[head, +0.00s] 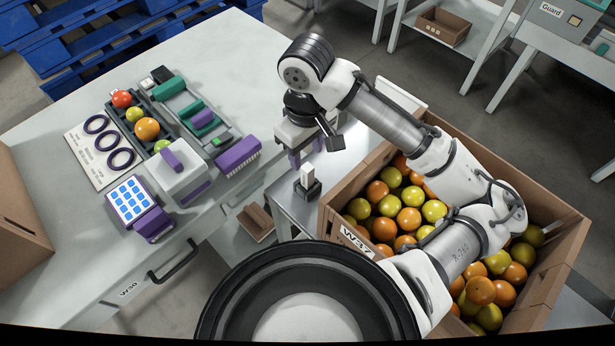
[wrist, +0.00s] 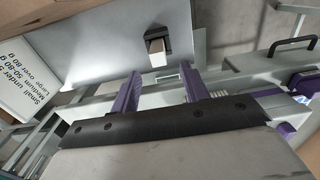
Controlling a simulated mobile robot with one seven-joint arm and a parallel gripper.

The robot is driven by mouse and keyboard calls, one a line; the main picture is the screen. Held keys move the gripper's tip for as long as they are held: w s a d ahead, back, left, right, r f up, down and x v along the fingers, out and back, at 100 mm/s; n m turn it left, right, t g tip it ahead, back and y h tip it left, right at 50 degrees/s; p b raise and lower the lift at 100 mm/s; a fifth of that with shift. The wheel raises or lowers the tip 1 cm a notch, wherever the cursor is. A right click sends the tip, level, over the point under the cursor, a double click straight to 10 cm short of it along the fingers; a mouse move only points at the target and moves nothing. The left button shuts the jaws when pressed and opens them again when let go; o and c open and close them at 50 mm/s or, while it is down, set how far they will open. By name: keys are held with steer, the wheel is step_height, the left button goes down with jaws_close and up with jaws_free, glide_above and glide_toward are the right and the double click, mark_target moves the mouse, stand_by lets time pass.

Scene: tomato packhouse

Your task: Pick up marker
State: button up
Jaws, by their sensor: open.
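A small white upright piece (head: 307,176), possibly the marker, stands in a dark holder (head: 308,191) on a grey side table left of the fruit crate. In the wrist view the white piece (wrist: 157,58) shows just beyond the fingertips, with its dark holder (wrist: 156,36) around one end. No other marker can be made out. My gripper (head: 307,158) has two purple fingers, is open and empty, and hangs a little behind the holder in the head view. In the wrist view my gripper (wrist: 158,80) has its fingers apart, with the white piece roughly between their lines.
A wooden crate (head: 338,213) of tomatoes stands close right of the holder. The white bench (head: 80,265) at left carries a scale (head: 180,175), a keypad (head: 131,200) and a ring board (head: 99,156). A size sign (wrist: 35,75) stands left in the wrist view.

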steer(key=shift+w+f, duration=0.15)
steer(key=shift+f, duration=3.4)
steer(key=shift+c, duration=0.2)
jaws_close()
